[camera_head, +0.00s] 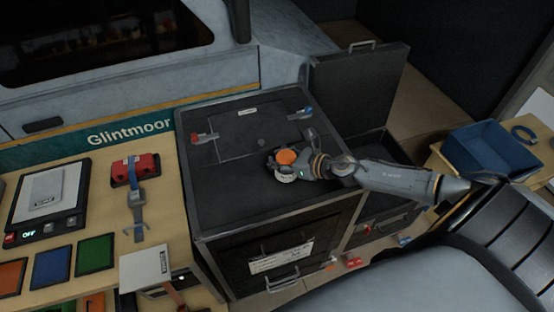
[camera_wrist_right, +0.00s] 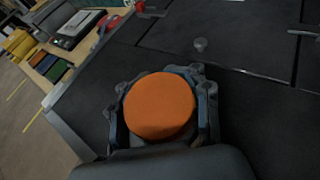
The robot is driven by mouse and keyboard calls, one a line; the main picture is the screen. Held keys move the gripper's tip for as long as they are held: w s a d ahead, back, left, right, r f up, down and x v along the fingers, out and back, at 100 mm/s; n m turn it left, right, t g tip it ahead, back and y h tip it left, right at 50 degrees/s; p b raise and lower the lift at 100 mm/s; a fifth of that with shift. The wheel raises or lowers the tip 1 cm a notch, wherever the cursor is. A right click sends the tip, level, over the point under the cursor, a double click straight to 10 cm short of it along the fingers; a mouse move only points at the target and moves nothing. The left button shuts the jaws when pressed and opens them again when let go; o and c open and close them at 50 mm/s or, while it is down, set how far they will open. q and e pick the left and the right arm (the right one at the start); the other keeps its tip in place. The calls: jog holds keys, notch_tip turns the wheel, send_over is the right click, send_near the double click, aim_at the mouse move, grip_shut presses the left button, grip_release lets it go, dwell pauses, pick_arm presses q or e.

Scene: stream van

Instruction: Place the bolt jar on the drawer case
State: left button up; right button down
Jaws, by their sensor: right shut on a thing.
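The bolt jar (camera_head: 286,157) has a round orange lid and a pale label on its side. My right gripper (camera_head: 288,165) is shut on it, over the black top of the drawer case (camera_head: 232,190). In the right wrist view, the orange lid (camera_wrist_right: 159,106) fills the space between the two fingers (camera_wrist_right: 160,115). The jar looks upright and low over the case top; I cannot tell whether its base touches. My left gripper is not in view.
An open box lid (camera_head: 358,88) stands to the right. A wooden bench (camera_head: 85,225) with a scale (camera_head: 48,195) is at left. A blue bin (camera_head: 485,150) stands at far right. The front case top is clear.

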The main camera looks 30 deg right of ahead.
jog(key=shift+w+f, duration=0.1)
jog(key=shift+f, duration=0.5)
jog(key=shift+f, duration=0.2)
jog(key=c, duration=0.6)
grip_release()
jog(key=shift+c, duration=0.2)
jog(key=shift+r, duration=0.15)
